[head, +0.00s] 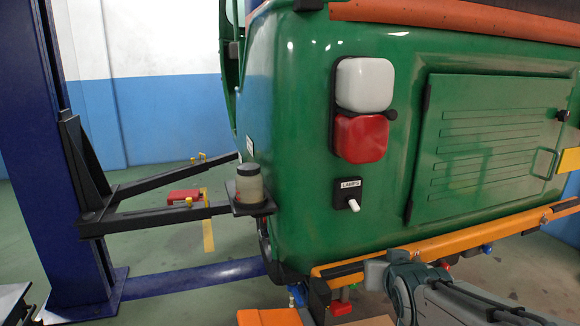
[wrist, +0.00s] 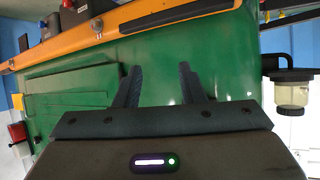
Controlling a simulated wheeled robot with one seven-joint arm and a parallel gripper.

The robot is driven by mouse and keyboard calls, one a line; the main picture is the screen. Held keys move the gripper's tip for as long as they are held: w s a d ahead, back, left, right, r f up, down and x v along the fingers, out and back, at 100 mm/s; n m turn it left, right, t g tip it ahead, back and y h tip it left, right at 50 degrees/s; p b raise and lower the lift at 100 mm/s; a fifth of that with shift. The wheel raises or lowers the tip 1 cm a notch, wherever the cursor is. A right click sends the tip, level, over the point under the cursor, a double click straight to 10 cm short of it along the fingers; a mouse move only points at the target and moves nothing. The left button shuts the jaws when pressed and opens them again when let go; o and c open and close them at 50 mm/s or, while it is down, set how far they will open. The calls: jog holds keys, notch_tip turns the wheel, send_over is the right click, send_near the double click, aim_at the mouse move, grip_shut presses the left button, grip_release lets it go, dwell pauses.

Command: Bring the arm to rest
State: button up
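My gripper (wrist: 160,80) shows in the wrist view with its two dark fingers apart and nothing between them. The green rickshaw body (wrist: 225,50) lies beyond the fingers; I cannot tell any contact. In the head view, part of my grey arm (head: 415,285) is at the bottom right, below the orange bumper bar (head: 440,246) of the green rickshaw (head: 295,200). I cannot make out the fingers in the head view.
A blue lift post (head: 45,150) with a black lift arm (head: 150,220) stands left. A lidded jar (head: 249,185) sits on that arm's end pad, close to the rickshaw. A lamp switch (head: 350,196) and a red tail lamp (head: 361,138) are on the body.

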jog(key=s+a+r+g+p, duration=0.1)
jog(key=s+r+g+p, duration=0.1)
jog(key=s+g+p, duration=0.1)
jog(key=s+a+r+g+p, duration=0.1)
jog(key=s+r+g+p, duration=0.1)
jog(key=s+p, duration=0.3)
jog(key=s+a+r+n+g+y+p, duration=0.1)
jog(key=s+g+p, duration=0.3)
jog(key=s, duration=0.4)
jog(key=shift+s+a+r+p, duration=0.25)
jog(key=shift+a+r+p, duration=0.25)
jog(key=shift+r, duration=0.25)
